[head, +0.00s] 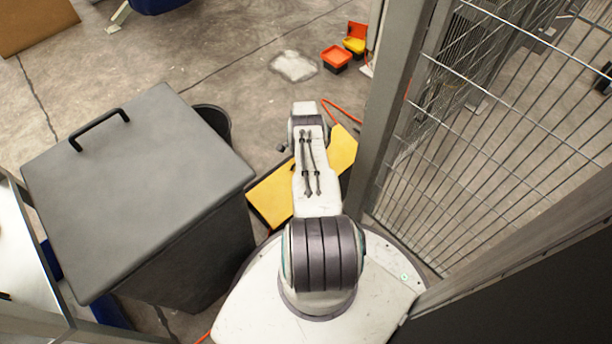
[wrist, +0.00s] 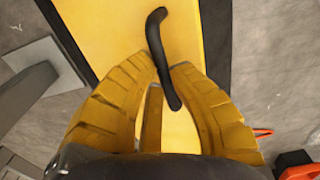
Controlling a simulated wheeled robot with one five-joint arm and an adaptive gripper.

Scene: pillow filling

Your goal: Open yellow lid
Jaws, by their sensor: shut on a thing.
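The yellow lid (head: 269,196) lies low in front of my base in the head view, partly hidden under my arm. In the wrist view the yellow lid (wrist: 100,30) fills the middle, with dark edges on both sides. A black curved handle (wrist: 157,35) stands on it. My gripper (wrist: 165,75) has yellow ribbed fingers, and it is shut on the handle, whose lower part passes between the fingertips. In the head view my gripper is hidden by my arm. The lid appears to be down, though its underside is hidden.
A grey box with a black handle (head: 140,190) stands close on the left, with a dark bin (head: 213,120) behind it. A metal post (head: 388,120) and wire fence (head: 490,120) close off the right. Small red and yellow bins (head: 336,58) sit beyond on open floor.

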